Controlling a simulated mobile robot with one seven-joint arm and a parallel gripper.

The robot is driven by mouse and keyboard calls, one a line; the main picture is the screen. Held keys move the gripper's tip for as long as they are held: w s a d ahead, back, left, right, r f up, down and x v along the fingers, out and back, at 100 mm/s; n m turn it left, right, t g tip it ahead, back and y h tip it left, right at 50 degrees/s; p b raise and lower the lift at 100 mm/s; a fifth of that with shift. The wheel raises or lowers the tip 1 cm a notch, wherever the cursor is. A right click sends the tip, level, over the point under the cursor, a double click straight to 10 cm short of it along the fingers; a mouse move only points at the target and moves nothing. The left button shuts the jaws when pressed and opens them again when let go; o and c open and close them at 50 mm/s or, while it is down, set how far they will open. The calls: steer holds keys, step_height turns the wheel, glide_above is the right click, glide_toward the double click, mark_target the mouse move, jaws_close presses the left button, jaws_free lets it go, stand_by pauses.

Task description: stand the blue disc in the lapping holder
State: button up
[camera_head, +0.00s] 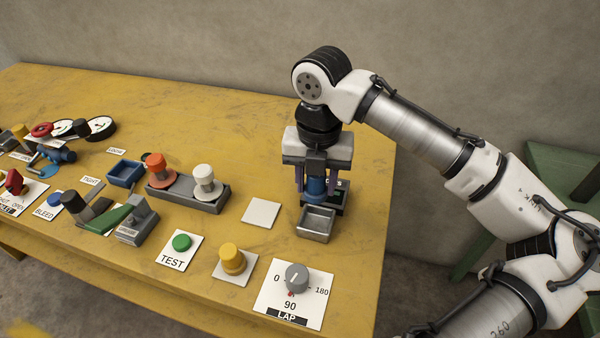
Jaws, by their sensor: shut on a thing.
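My gripper (316,185) points straight down near the right end of the yellow table. Its fingers are shut on the blue disc (316,188), a spool-like blue piece that shows between them. The disc is just behind a small grey open-topped metal box (315,225). A dark block (341,197) with a light marking is partly hidden behind the fingers. I cannot tell which of these is the lapping holder, or whether the disc touches either one.
A grey rack (188,200) holds an orange spool (155,170) and a white spool (203,180). The table's back is clear.

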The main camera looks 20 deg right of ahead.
steer(key=shift+s+d+f, duration=0.2)
steer(key=shift+s+f, duration=0.1)
